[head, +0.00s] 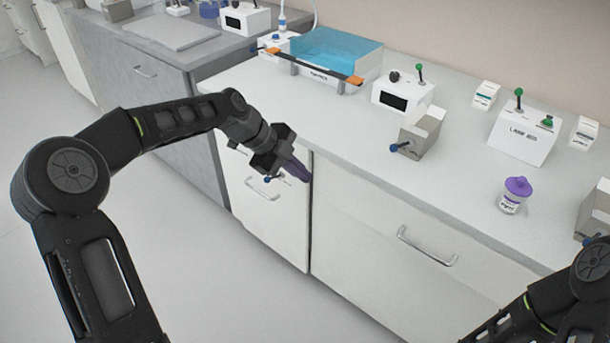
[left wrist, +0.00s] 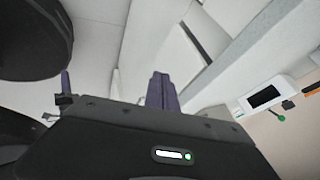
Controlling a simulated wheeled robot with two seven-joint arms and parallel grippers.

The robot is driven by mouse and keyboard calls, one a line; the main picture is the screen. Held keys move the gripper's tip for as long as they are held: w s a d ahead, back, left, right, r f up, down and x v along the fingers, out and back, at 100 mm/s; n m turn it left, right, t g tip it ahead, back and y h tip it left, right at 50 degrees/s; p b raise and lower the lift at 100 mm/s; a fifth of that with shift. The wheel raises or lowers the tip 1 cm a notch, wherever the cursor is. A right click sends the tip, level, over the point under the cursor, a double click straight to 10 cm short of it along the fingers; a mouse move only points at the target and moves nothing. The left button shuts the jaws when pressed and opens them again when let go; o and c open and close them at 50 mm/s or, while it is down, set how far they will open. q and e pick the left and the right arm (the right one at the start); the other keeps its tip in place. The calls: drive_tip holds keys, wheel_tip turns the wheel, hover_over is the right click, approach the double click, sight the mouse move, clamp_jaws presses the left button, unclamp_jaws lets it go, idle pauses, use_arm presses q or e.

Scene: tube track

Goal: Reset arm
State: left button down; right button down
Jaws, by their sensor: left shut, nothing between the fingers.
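My left gripper (head: 296,170) is in front of the counter's near edge, by the white cabinet doors. Its dark purple fingers are together and hold nothing. In the left wrist view the closed fingers (left wrist: 161,90) point away from the camera, with nothing between them. My left arm is bent, coming in from the left with its elbow raised. My right arm (head: 565,305) shows only in part at the lower right; its gripper is outside the picture.
The counter (head: 345,128) holds a blue-topped tank (head: 335,52), a white box with a black display (head: 404,92), a grey open box (head: 420,132), a white box with green knobs (head: 522,133) and a purple-lidded jar (head: 514,195). The floor (head: 215,275) in front is clear.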

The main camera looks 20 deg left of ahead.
idle(0.4)
use_arm(q)
drive_tip(key=s+d+f+n+t+y+p, duration=0.1)
drive_tip(key=s+d+f+n+p, duration=0.15)
drive_tip(key=f+n, duration=0.65)
drive_tip(key=s+d+f+n+t+p, duration=0.1)
drive_tip(key=d+f+n, duration=0.2)
drive_tip(key=f+n, duration=0.5)
drive_tip(key=s+d+f+n+g+p, duration=0.1)
drive_tip(key=s+d+f+n+p, duration=0.1)
drive_tip(key=s, duration=0.7)
drive_tip(key=s+d+f+n+g+p, duration=0.2)
drive_tip(key=s+d, duration=0.1)
drive_tip(key=s, duration=0.7)
drive_tip(key=s+d+f+n+g+y+p, duration=0.1)
drive_tip(key=s+d+f+n+p, duration=0.1)
drive_tip(key=s, duration=0.7)
drive_tip(key=shift+s+d+g, duration=0.15)
drive_tip(key=shift+d+g, duration=0.25)
drive_tip(key=shift+d, duration=0.4)
